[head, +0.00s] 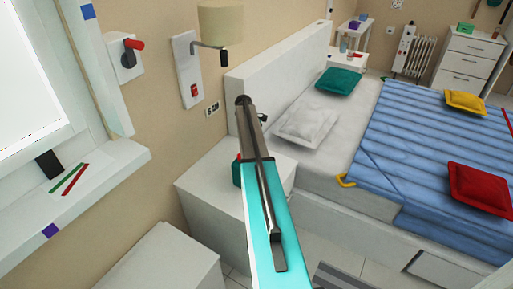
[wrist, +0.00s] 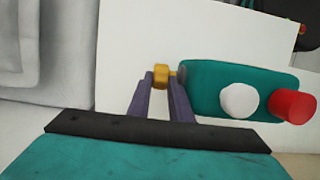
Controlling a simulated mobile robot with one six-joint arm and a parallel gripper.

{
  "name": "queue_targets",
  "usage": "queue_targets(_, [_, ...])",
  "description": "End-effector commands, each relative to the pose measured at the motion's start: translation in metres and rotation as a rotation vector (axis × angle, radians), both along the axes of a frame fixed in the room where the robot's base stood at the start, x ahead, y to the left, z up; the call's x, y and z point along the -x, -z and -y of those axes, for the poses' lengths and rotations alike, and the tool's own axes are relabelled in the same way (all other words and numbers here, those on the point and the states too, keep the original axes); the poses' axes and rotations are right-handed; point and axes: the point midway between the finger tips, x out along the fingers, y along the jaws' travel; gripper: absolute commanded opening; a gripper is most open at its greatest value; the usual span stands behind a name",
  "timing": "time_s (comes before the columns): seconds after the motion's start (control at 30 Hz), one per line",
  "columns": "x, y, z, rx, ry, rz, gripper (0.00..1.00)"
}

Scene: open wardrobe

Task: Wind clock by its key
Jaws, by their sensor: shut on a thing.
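The clock (wrist: 205,88) is a teal rounded body with a white round knob and a red knob on its near side, in the wrist view. A small yellow key (wrist: 161,70) sticks out from its left end. My gripper (wrist: 162,77) has its two purple fingers on either side of the key, shut on it. In the head view, a bit of teal, likely the clock (head: 237,172), shows on the white nightstand (head: 213,186). My arm hides most of it there, along with the fingers and the key.
The bed (head: 345,185) with its blue cover stands right of the nightstand. A wall lamp (head: 220,25) hangs above, and a red-handled switch (head: 133,45) is on the wall at left. A white cabinet (head: 165,260) stands in front of the nightstand. The window sill (head: 100,175) is at far left.

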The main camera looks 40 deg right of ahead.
Motion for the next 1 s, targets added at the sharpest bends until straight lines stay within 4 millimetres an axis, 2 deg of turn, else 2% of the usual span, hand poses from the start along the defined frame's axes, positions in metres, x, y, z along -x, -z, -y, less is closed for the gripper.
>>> queue_targets(0.3, [-0.0033, 0.0007, -0.0008, 0.024, -0.001, -0.1, 0.0])
queue_targets(0.77, [-0.0022, 0.0017, -0.0013, 0.026, 0.0, -0.113, 0.0])
queue_targets(0.8, [-0.0022, 0.0018, -0.0013, 0.026, 0.0, -0.113, 0.23])
queue_targets(0.83, [-0.0023, 0.0019, -0.0013, 0.026, 0.0, -0.113, 0.27])
queue_targets(1.0, [-0.0024, 0.0019, -0.0012, 0.027, -0.001, -0.112, 0.27])
